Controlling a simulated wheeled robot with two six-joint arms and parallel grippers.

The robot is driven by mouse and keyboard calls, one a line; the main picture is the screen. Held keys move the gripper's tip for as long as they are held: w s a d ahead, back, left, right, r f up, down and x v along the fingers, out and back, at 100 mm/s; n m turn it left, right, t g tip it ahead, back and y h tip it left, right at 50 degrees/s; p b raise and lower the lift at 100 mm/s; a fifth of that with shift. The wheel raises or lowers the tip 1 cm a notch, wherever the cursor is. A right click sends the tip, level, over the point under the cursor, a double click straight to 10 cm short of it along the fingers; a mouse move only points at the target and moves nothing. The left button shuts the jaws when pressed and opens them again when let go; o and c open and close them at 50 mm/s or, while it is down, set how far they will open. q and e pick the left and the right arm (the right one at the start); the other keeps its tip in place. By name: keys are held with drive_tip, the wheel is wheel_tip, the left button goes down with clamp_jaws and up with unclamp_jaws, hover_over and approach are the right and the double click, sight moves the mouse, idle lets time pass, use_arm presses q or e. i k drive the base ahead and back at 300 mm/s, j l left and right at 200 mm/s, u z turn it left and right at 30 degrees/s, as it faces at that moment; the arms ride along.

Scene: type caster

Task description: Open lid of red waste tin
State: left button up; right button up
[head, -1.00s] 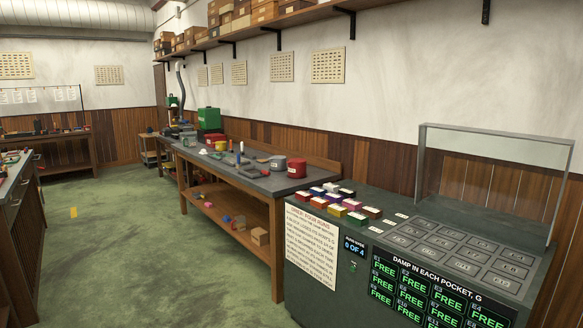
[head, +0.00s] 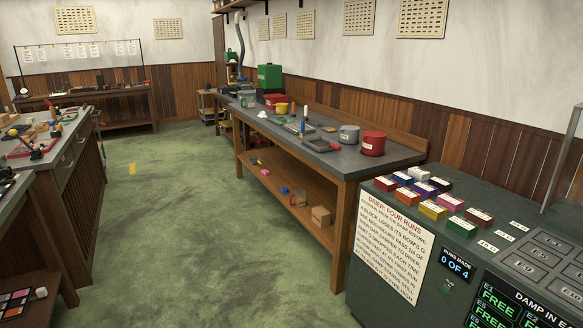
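A red round tin (head: 373,143) with a white label stands on the near right end of the grey-topped workbench (head: 400,157), close to the back board. Its top looks covered, so the lid appears to be on. A grey tin (head: 349,134) stands just left of it. Neither of my grippers is in the head view.
The drier cabinet (head: 375,230) with several coloured blocks (head: 433,209) on top stands at the right, in front of the workbench. Another bench (head: 75,165) is at the left. A brown box (head: 321,216) sits on the workbench's lower shelf.

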sight(373, 134)
drive_tip(key=i+z, duration=0.1)
drive_tip(key=i, duration=0.35)
drive_tip(key=i+j+z, duration=0.15)
drive_tip(key=i, duration=0.35)
drive_tip(key=i+j+z, duration=0.1)
drive_tip(key=i, duration=0.35)
drive_tip(key=i+j+z, duration=0.15)
drive_tip(key=i, duration=0.3)
drive_tip(key=j, duration=0.1)
